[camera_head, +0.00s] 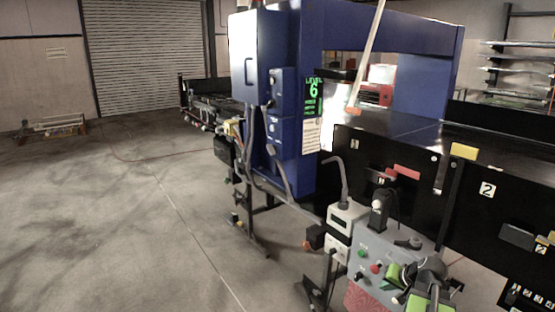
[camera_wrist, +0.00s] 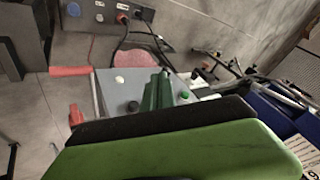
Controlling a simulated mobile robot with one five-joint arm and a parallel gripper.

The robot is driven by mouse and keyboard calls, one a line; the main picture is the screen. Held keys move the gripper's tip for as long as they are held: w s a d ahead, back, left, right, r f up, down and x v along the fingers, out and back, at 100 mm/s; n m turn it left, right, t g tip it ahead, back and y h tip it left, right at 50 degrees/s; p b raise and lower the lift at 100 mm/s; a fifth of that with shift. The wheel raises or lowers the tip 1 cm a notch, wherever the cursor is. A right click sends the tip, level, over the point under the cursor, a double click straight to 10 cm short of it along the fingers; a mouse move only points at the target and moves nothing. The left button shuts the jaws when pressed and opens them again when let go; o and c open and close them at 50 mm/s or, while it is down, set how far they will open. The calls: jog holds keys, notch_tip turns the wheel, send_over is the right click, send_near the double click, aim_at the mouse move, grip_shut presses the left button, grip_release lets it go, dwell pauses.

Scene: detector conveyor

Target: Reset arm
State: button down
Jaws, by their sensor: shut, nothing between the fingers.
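My gripper (camera_head: 428,297), dark with green parts, shows low at the right in the head view, in front of a grey control box (camera_head: 345,262). In the wrist view, a large green and black part of my gripper (camera_wrist: 175,148) fills the bottom. It is shut and holds nothing. The grey control box also shows beyond it in the wrist view (camera_wrist: 115,92), with a white button, a dark knob and a green button. Whether the gripper touches the box cannot be told. Most of the arm is out of view.
A black conveyor (camera_head: 410,180) runs along the right through a blue detector housing (camera_head: 300,90) with a green level 6 display. Open concrete floor (camera_head: 120,220) lies at the left, before a roller shutter (camera_head: 145,55).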

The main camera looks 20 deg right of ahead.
jog(key=w+a+f+n+g+y, duration=0.1)
jog(key=w+a+n, duration=0.35)
jog(key=a, duration=0.95)
jog(key=w+a+f+n+g+y, duration=0.15)
jog(key=w+a, duration=0.55)
jog(key=a, duration=0.8)
jog(key=s+a+f+n+g, duration=0.1)
jog(key=s+a+n+g, duration=0.2)
jog(key=a, duration=1.2)
jog(key=s, duration=0.1)
jog(key=s+g+h, duration=0.1)
jog(key=s+d+f+h, duration=0.1)
jog(key=s, duration=0.1)
jog(key=shift+g, duration=0.35)
jog(key=shift+d, duration=0.1)
